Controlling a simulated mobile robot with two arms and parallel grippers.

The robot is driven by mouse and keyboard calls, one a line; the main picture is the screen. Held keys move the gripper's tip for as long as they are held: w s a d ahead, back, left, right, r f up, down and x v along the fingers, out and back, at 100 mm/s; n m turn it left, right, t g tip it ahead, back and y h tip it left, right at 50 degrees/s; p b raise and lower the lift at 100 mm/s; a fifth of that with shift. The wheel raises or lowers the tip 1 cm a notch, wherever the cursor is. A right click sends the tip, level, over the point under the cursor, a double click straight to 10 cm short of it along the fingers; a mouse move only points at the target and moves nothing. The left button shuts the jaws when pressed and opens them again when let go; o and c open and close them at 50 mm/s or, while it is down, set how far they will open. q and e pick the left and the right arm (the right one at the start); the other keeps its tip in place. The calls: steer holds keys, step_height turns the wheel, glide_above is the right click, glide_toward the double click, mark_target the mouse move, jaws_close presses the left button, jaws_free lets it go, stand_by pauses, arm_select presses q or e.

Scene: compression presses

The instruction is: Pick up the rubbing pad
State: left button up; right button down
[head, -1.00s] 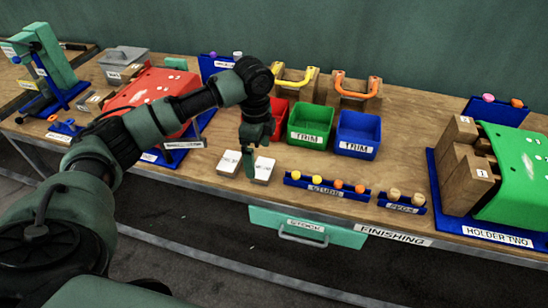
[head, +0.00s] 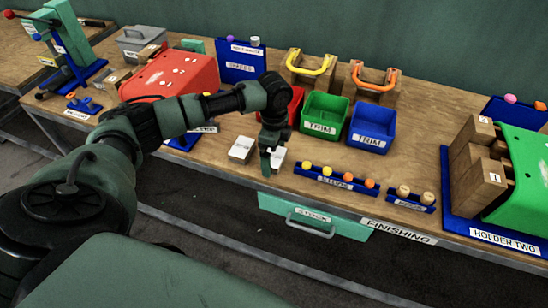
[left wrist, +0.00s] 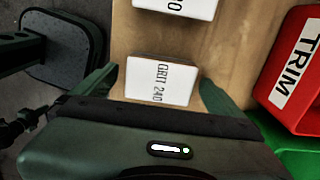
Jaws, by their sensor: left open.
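Two white rubbing pads lie side by side on the wooden bench, the left pad (head: 242,149) and the right pad (head: 278,156). In the left wrist view the nearer pad (left wrist: 160,82) reads "GRIT 240"; the other pad (left wrist: 178,7) is cut off at the top edge, its label partly seen. My left gripper (head: 267,164) is at the right pad and partly hides it. In the left wrist view my left gripper (left wrist: 158,88) is open, with its fingers on either side of the GRIT 240 pad. Contact cannot be told. My right gripper is not in view.
Red (left wrist: 295,75), green (head: 322,128) and blue (head: 370,140) bins stand behind the pads. A blue rack (head: 335,180) of knobs stands to the right. The bench's front edge and a green drawer (head: 312,222) are close in front.

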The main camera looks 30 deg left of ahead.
mark_target(274, 156)
arm_select(q)
steer(key=c, duration=1.4)
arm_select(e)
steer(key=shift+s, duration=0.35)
arm_select(q)
steer(key=shift+r, duration=0.1)
